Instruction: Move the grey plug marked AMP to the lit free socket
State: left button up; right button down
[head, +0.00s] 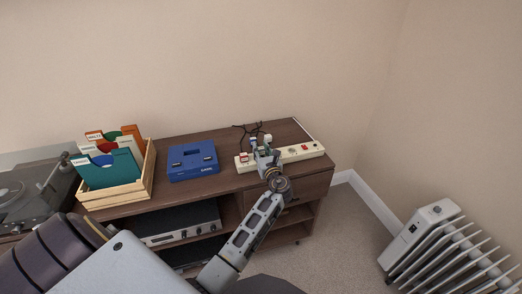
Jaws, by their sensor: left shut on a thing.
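A cream power strip (306,152) lies along the right part of the wooden cabinet's top. Several plugs stand at its left half, among them one with a red and white marking (244,157); dark cords run behind them. My left gripper (264,153) is over the strip's left-middle part, shut on what looks like the grey plug, mostly hidden by the fingers. I cannot read AMP on it, nor tell whether it is in a socket or just above. Small reddish spots show on the strip's right part; which socket is lit is too small to tell. My right gripper is out of view.
The wooden cabinet (225,190) stands against the wall. A blue box (193,161) and a wooden crate of record sleeves (148,177) are left of the strip. A turntable (25,190) is far left, an amplifier (178,224) on the shelf below, a white radiator (432,232) at right.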

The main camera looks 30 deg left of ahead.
pick_arm(q)
jog(key=shift+p, duration=0.4)
dwell(0.8)
jog(key=shift+f, duration=0.55)
dwell(1.8)
jog(key=o, duration=1.1)
jog(key=shift+c, duration=0.2)
jog(key=shift+v, duration=3.8)
